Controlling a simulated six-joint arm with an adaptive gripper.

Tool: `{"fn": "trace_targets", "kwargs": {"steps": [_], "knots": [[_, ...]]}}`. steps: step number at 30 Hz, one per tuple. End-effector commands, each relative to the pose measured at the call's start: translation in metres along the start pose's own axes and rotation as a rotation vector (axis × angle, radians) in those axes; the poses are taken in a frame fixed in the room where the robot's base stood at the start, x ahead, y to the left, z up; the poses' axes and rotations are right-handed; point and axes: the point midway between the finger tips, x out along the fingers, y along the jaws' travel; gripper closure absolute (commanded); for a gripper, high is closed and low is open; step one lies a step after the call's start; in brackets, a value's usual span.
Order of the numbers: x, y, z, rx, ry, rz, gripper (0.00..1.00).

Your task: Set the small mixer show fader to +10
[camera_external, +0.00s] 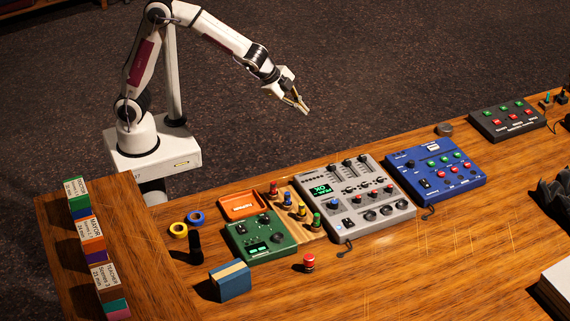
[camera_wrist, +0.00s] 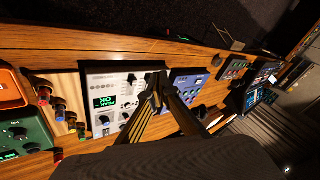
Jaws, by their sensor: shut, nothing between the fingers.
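A grey mixer (camera_external: 353,197) with a lit green display, knobs, coloured buttons and small sliding controls lies mid-desk. It also shows in the wrist view (camera_wrist: 100,82), partly hidden by my fingers. Labels are too small to read, so I cannot tell which control is the show fader or where it is set. My gripper (camera_external: 304,110) is shut and empty, held in the air behind the desk's back edge, above and apart from the mixer. In the wrist view its closed fingertips (camera_wrist: 160,80) overlap the mixer's right side.
A green device (camera_external: 260,238), an orange tray (camera_external: 243,205) and coloured pegs (camera_external: 301,211) lie left of the mixer. A blue button panel (camera_external: 437,167) is to its right, a black panel (camera_external: 508,121) beyond. A red button (camera_external: 309,262) stands in front.

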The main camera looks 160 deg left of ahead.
Motion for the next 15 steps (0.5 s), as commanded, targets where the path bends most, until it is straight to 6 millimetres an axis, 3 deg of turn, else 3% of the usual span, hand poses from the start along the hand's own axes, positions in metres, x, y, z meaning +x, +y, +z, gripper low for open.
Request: {"fn": "trace_targets", "kwargs": {"steps": [15], "knots": [[0.096,-0.110,-0.014,0.135,0.110,-0.137,1.00]]}}
